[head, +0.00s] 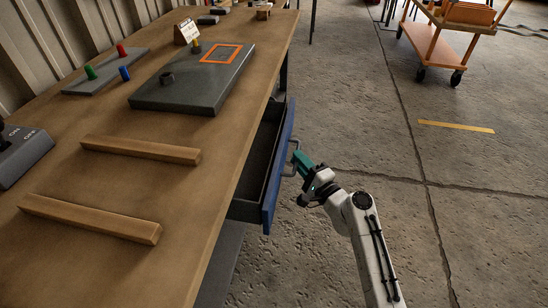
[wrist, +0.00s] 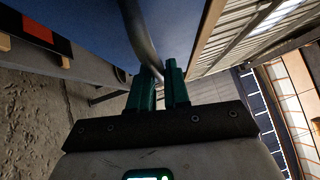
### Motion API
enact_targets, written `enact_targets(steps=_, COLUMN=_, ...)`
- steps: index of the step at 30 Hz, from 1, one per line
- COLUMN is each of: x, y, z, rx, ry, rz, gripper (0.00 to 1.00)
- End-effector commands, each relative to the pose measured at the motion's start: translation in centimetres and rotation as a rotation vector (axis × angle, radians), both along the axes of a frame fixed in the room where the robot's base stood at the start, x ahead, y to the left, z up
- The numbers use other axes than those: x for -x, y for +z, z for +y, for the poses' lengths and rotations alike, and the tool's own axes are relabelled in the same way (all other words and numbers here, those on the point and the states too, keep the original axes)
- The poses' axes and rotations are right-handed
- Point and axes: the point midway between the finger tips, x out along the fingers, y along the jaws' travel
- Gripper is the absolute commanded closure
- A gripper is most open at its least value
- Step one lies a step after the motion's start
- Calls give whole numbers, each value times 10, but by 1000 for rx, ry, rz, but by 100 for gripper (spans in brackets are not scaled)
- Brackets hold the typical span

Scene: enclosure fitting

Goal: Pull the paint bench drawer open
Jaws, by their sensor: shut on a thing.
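The paint bench (head: 225,165) has a wooden top and fills the left of the head view. Its drawer, with a blue front (head: 278,170), stands partly open on the bench's right side, and its dark inside shows. My gripper (head: 298,160) has green fingers and is at the grey bar handle (head: 289,172) on the drawer front. In the wrist view the fingers (wrist: 160,75) are shut on the curved metal handle (wrist: 138,35), with the blue drawer front (wrist: 90,25) behind it.
On the bench top lie two wooden strips (head: 140,150), a dark plate with an orange square outline (head: 195,85), and a grey board with coloured pegs (head: 105,72). An orange cart (head: 440,40) stands far back right. The concrete floor beside the drawer is clear.

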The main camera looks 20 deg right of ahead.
Motion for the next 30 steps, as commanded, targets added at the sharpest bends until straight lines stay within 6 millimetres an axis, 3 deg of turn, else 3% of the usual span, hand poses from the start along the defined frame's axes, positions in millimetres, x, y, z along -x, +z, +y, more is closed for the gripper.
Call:
enact_targets(steps=6, x=37, y=-4, z=-51, rx=1, ry=-5, rz=2, gripper=100)
enact_targets(steps=15, x=74, y=-3, z=-102, rx=1, ry=-4, rz=1, gripper=100)
enact_targets(steps=21, x=88, y=-3, z=-121, rx=-1, ry=-2, rz=2, gripper=100)
enact_targets(steps=30, x=94, y=-2, z=-129, rx=0, ry=1, rz=3, gripper=100)
